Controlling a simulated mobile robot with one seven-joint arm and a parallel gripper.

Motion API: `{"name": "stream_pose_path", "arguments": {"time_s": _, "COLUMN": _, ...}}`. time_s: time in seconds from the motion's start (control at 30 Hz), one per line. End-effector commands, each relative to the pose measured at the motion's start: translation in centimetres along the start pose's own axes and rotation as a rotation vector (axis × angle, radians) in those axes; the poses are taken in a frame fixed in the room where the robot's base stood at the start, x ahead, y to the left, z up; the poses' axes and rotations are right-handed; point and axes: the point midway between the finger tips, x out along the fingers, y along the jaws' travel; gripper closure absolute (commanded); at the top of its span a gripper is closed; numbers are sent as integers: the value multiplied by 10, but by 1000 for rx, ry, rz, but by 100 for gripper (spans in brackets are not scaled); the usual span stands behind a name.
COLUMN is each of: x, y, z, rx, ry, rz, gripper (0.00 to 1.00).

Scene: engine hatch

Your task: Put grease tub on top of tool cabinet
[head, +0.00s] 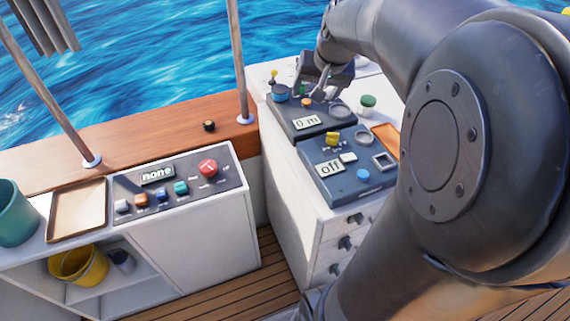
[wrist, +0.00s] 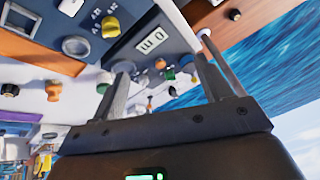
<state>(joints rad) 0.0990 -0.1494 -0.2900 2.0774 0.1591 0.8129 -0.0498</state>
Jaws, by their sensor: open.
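I cannot tell for sure which thing is the grease tub. A small white tub-like thing with a green top (head: 368,103) stands on the white drawer cabinet (head: 335,232), which may be the tool cabinet. A yellow bucket-like container (head: 78,266) sits in the open shelf of the low cabinet at left. My gripper (head: 319,93) is over the far control panel (head: 293,119) on the drawer cabinet, its fingers apart and nothing seen between them. In the wrist view my gripper (wrist: 166,82) shows two spread fingers, with panel knobs beyond.
A nearer panel reading "off" (head: 345,174) lies beside the far panel. The low cabinet carries a panel reading "none" (head: 172,186), a tan tray (head: 77,211) and a teal container (head: 15,214). Metal rail posts (head: 240,70) rise from the wooden ledge (head: 150,130). My arm hides the right side.

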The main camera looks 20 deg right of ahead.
Motion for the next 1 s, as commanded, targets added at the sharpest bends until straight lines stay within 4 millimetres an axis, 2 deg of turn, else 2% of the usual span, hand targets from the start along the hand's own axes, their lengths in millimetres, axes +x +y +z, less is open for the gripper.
{"name": "stream_pose_path", "arguments": {"time_s": 0.03, "x": -12, "y": -13, "z": 18, "rx": -36, "ry": 5, "rz": -17, "gripper": 29}}
{"name": "stream_pose_path", "arguments": {"time_s": 0.2, "x": -40, "y": -45, "z": 79, "rx": -159, "ry": 12, "rz": -47, "gripper": 29}}
{"name": "stream_pose_path", "arguments": {"time_s": 0.33, "x": -56, "y": -60, "z": 128, "rx": -256, "ry": 23, "rz": -51, "gripper": 29}}
{"name": "stream_pose_path", "arguments": {"time_s": 0.5, "x": -66, "y": -68, "z": 181, "rx": -362, "ry": 44, "rz": -37, "gripper": 29}}
{"name": "stream_pose_path", "arguments": {"time_s": 0.6, "x": -68, "y": -68, "z": 201, "rx": -401, "ry": 53, "rz": -27, "gripper": 29}}
{"name": "stream_pose_path", "arguments": {"time_s": 0.7, "x": -68, "y": -68, "z": 212, "rx": -423, "ry": 59, "rz": -19, "gripper": 29}}
{"name": "stream_pose_path", "arguments": {"time_s": 1.0, "x": -68, "y": -67, "z": 216, "rx": -431, "ry": 60, "rz": -16, "gripper": 29}}
